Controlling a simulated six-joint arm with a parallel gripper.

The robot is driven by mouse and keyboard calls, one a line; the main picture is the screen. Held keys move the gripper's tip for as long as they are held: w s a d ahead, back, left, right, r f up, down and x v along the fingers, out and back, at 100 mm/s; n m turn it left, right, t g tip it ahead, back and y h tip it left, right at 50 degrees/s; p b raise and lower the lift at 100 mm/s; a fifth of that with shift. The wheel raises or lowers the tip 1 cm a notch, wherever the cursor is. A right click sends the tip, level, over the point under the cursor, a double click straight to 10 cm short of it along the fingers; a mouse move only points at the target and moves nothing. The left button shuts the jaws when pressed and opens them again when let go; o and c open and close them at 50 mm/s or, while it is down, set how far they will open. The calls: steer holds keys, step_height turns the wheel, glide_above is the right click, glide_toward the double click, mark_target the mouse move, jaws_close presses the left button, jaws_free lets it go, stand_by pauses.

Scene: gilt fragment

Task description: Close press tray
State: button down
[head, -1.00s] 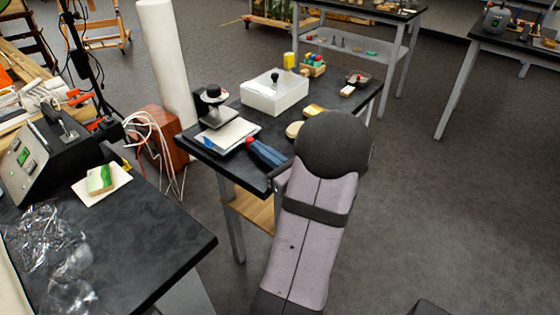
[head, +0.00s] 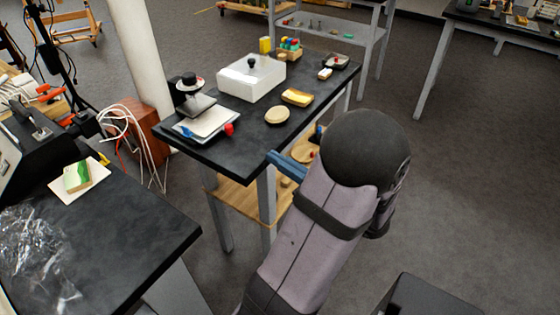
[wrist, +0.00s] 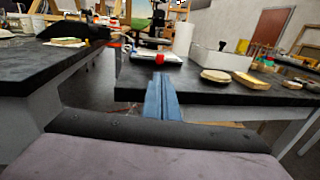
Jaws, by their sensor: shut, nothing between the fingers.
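A small black press (head: 189,84) with a round top stands at the near left of the dark table. Its flat tray (head: 212,118), with a pale top, sticks out at the front, with a red knob (head: 229,129) on its near right. In the wrist view the red knob (wrist: 159,59) and the pale tray (wrist: 171,57) show just beyond my fingertips. My gripper (head: 272,156), with blue fingers, is shut and empty. It is at the table's near edge, apart from the knob. The wrist view shows the fingers (wrist: 160,80) together, pointing toward the tray.
A white box (head: 250,80) with a black knob stands behind the tray. A round beige disc (head: 277,115) and a yellow block (head: 297,97) lie to its right. A second dark table (head: 110,240) is at the left. Open floor lies to the right.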

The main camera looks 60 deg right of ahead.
steer(key=shift+s, duration=0.25)
steer(key=shift+r, duration=0.1)
step_height(320, 180, up, 8)
steer(key=w+y+p, duration=0.2)
steer(key=p, duration=1.1)
steer(key=s+d+f+n+g+y+p, duration=0.1)
steer(key=d+f+n+g+y+p, duration=0.1)
steer(key=d+f+n+g+y, duration=0.1)
steer(key=d+f, duration=0.1)
steer(key=d, duration=0.1)
steer(key=shift+s+d+f+n+g, duration=0.2)
steer(key=shift+s+d+n+g, duration=0.1)
steer(key=shift+s+d, duration=0.1)
steer(key=shift+w, duration=0.1)
